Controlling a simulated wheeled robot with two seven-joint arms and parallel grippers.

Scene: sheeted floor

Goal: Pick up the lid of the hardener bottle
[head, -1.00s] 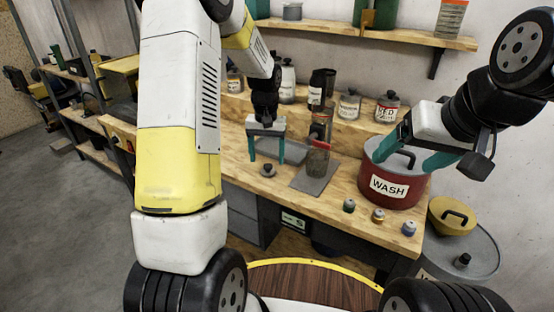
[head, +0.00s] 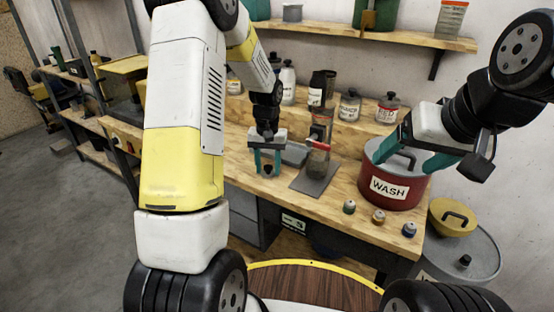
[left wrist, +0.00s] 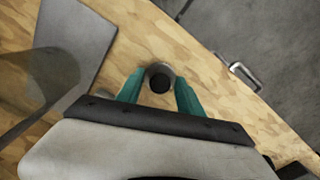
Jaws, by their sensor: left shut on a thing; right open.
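A small dark round lid (head: 268,169) is at the front part of the workbench. My left gripper (head: 267,165) points down with its two teal fingers closed on the sides of the lid. In the left wrist view the lid (left wrist: 160,79) sits between the fingertips, over the wood; I cannot tell whether it still touches the bench. My right gripper (head: 408,155) is open above the red WASH pot, with its fingers spread to either side. I cannot read which of the bottles is the hardener.
The red WASH pot (head: 372,187) stands on the bench (head: 325,205) at right. Several small jars stand at the front edge. A grey plate (head: 315,178) with a stand lies right of my left gripper. Bottles, including one labelled RED (head: 387,110), line the raised back ledge.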

